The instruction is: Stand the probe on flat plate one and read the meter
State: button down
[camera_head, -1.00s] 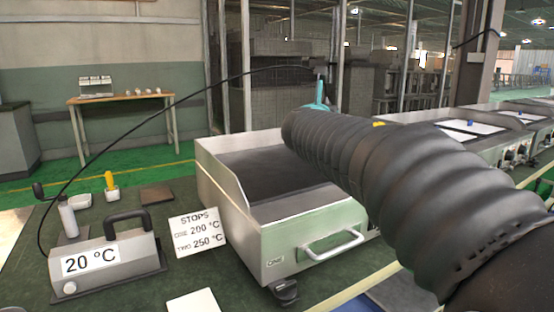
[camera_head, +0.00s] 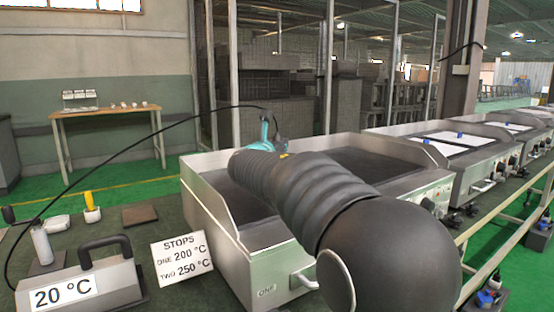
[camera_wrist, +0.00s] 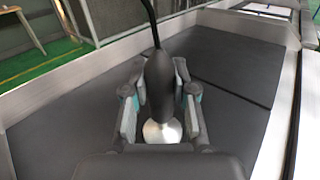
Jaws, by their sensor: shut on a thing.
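My gripper (camera_wrist: 160,110) is shut on the probe (camera_wrist: 158,80), a dark handle with a pale round foot (camera_wrist: 161,132), in the wrist view. The probe is upright over the dark surface of flat plate one (camera_wrist: 225,70); I cannot tell whether its foot touches. In the head view my arm hides most of the gripper (camera_head: 266,140) and the probe. Flat plate one also shows there, its front labelled ONE (camera_head: 262,292). A black cable runs from the probe to the meter (camera_head: 80,285), which reads 20 °C.
A sign (camera_head: 182,257) gives stops ONE 200 °C and TWO 250 °C. Metal side walls edge the plate. More cooking units stand at the right.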

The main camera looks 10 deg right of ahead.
jog(key=shift+f+b, duration=0.45)
jog(key=shift+f, duration=1.55)
jog(key=shift+f, duration=0.15)
jog(key=c, duration=0.9)
grip_release()
jog(key=shift+c, duration=0.2)
